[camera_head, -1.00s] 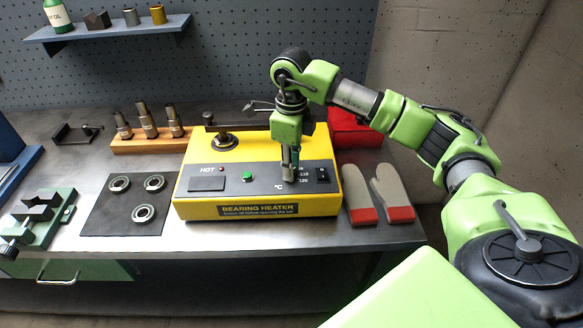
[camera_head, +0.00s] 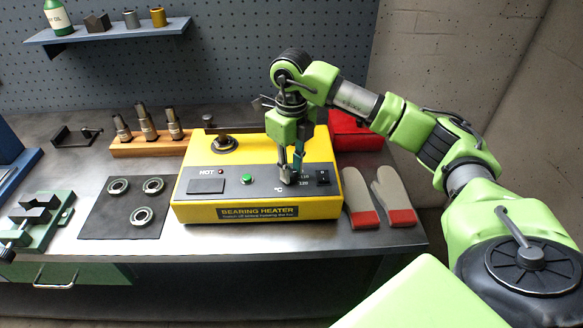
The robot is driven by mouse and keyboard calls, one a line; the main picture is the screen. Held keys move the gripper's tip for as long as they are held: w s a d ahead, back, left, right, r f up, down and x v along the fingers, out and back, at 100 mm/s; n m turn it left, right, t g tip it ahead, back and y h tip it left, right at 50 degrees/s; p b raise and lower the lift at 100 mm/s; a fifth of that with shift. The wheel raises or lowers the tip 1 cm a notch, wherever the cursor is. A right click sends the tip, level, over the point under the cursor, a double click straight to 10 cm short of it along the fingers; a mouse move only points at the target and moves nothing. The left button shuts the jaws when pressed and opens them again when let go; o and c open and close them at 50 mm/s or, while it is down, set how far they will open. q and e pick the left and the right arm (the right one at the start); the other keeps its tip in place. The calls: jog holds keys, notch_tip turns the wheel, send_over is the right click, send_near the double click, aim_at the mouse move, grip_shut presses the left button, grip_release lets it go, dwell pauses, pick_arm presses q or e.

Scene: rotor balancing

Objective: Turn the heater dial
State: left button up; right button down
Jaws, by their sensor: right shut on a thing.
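The yellow bearing heater (camera_head: 193,212) stands on the bench with a dark control panel on its sloped front. The panel carries a green button (camera_head: 247,180), a red light by the word HOT and a black switch (camera_head: 322,177). The dial sits left of the printed temperature numbers and is mostly hidden by my right gripper (camera_head: 289,178). That gripper points down from above, with its fingers shut on the dial. My left gripper is not in view.
Two grey and red gloves (camera_head: 358,195) lie right of the heater, with a red box (camera_head: 352,135) behind them. Several bearings rest on a dark mat (camera_head: 98,218) at left. A wooden block (camera_head: 152,147) holds several metal cylinders. A green vise (camera_head: 40,222) stands at far left.

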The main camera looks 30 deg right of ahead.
jog(key=c, duration=1.8)
grip_release()
jog(key=shift+r, duration=0.1)
notch_tip(320, 180, up, 12)
jog(key=shift+f, duration=0.1)
